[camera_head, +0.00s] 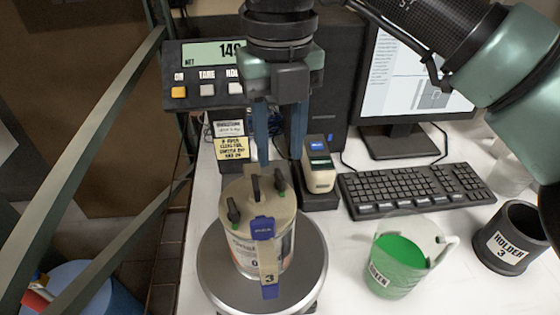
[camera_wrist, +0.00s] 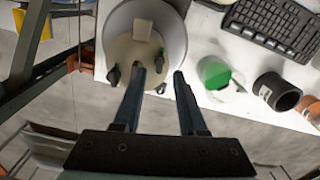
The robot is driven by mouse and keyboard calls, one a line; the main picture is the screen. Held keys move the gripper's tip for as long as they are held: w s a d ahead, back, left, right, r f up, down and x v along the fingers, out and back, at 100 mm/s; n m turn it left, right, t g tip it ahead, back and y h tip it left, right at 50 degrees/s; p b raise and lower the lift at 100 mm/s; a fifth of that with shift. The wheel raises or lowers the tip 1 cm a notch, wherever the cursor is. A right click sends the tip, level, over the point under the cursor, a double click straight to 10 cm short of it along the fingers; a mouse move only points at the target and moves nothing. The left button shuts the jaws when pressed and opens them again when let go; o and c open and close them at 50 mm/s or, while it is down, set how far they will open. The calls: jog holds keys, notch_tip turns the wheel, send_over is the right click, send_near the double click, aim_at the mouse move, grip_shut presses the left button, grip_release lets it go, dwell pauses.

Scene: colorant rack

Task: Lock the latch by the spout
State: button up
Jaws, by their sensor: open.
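A can (camera_head: 245,240) with a tan lid stands upright on the round scale plate (camera_head: 215,270). Dark latches with green marks show on the lid: one at left (camera_head: 233,210), one at right (camera_head: 280,178), and a dark upright piece (camera_head: 256,188) between them. In the wrist view the lid (camera_wrist: 125,48) carries a pale block (camera_wrist: 142,30), perhaps the spout. My gripper (camera_head: 279,160) is open and empty above the lid, fingers pointing down; it shows in the wrist view (camera_wrist: 159,72). Latch positions are unclear.
A green cup (camera_head: 400,262) and a dark holder marked 3 (camera_head: 510,238) stand at right. A keyboard (camera_head: 415,188) and monitor (camera_head: 418,75) are behind them. A scale display (camera_head: 205,75) and a small handheld device (camera_head: 319,165) stand behind the can. White table lies bare between.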

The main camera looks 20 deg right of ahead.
aim_at(280, 175)
notch_tip(280, 175, up, 9)
jog(key=shift+f, duration=0.1)
dwell(0.5)
